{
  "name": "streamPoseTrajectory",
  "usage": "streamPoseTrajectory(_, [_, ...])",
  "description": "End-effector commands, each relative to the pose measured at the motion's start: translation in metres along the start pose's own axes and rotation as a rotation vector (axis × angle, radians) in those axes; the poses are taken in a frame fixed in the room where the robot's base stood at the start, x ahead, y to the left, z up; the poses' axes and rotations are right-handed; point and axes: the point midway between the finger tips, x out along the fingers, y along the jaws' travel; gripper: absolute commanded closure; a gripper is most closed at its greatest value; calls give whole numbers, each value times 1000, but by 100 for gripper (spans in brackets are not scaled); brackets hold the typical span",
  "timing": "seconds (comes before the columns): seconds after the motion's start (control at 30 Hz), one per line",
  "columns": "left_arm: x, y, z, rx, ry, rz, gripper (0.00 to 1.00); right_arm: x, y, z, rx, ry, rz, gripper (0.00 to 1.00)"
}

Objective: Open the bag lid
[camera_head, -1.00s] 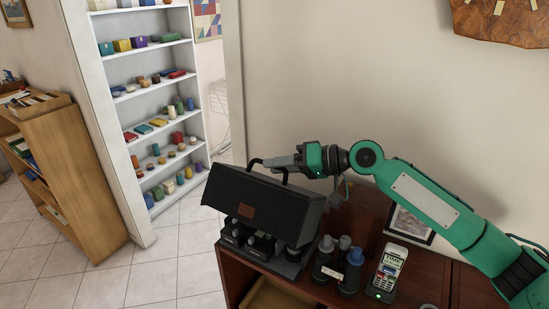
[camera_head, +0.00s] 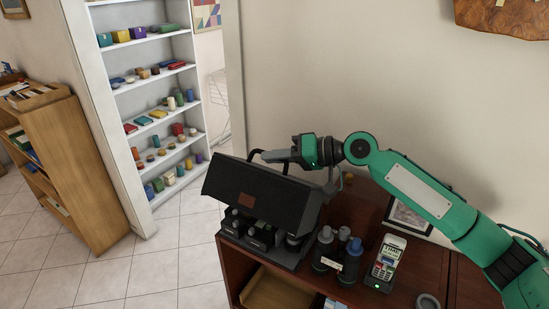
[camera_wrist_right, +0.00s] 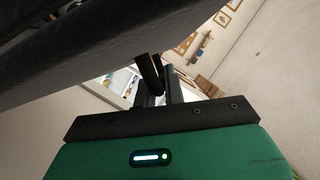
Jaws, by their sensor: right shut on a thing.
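The black bag (camera_head: 261,243) stands on a dark wooden cabinet, and black items show in its open base. Its lid (camera_head: 265,195), a dark panel with a small brown patch, is raised and tilted above the base. My right gripper (camera_head: 268,156) is at the lid's top edge, shut on the black lid handle (camera_head: 254,153). In the right wrist view, the gripper (camera_wrist_right: 152,80) has its fingers close together under the lid's dark underside or face (camera_wrist_right: 90,45); which one I cannot tell. My left gripper is in no view.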

Motion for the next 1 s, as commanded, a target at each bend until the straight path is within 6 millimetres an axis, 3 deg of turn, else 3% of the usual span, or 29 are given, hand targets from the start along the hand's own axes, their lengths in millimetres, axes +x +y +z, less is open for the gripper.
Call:
streamPoseTrajectory(0.7, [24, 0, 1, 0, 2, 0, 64, -17, 29, -42, 427, -1, -178, 100])
streamPoseTrajectory(1.0, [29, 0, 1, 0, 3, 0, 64, -21, 38, -52, 531, 0, -220, 100])
